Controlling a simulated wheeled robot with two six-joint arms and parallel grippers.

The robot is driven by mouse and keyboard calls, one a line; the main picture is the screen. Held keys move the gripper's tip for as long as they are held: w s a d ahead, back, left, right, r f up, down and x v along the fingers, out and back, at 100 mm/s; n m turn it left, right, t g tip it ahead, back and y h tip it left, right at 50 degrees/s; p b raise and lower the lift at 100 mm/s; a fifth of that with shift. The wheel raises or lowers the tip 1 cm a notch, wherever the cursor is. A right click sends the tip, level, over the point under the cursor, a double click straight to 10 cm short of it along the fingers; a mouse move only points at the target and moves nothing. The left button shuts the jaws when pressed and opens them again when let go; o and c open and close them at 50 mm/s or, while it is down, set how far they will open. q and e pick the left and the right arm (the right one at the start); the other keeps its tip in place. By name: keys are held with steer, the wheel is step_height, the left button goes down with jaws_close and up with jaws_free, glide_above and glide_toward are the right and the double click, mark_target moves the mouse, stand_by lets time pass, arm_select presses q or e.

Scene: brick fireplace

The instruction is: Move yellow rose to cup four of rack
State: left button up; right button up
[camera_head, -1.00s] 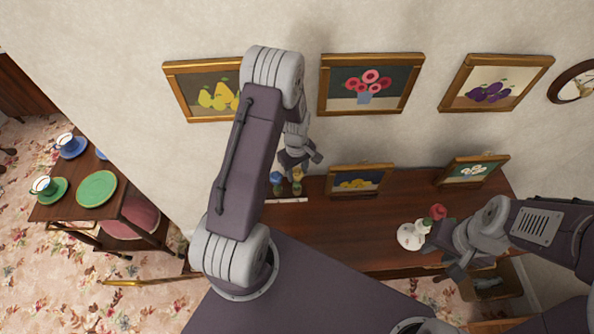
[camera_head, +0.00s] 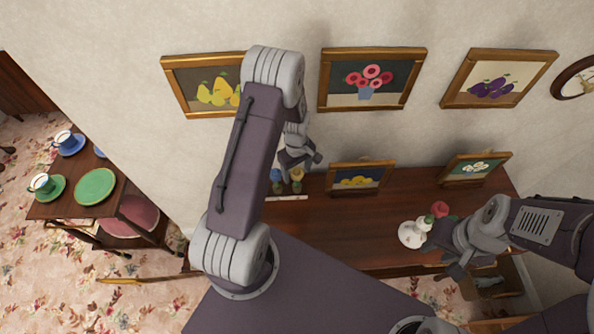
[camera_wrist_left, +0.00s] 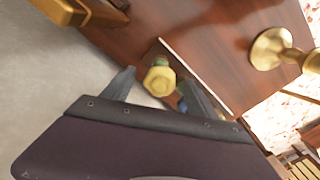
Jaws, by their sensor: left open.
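The yellow rose (camera_head: 297,175) stands at the back left of the wooden desk, beside a blue flower (camera_head: 275,175). In the left wrist view the yellow rose (camera_wrist_left: 159,80) lies between the two spread fingers of my left gripper (camera_wrist_left: 162,90). My left gripper (camera_head: 298,160) is open just above the rose, and nothing is clamped. A rack with a pale edge (camera_head: 287,198) sits at the flowers; its cups are mostly hidden. My right gripper (camera_head: 445,258) looks open beside a white vase (camera_head: 411,234) and a red rose (camera_head: 439,209) at the right.
Small framed pictures (camera_head: 357,178) (camera_head: 474,168) stand along the back of the desk (camera_head: 350,225), against the wall. A brass candlestick (camera_wrist_left: 270,48) shows in the left wrist view. A side table with cups and plates (camera_head: 95,187) is far left. The desk's middle is clear.

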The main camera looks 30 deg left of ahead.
arm_select(q)
step_height(320, 180, up, 9)
steer(key=shift+b, duration=0.75)
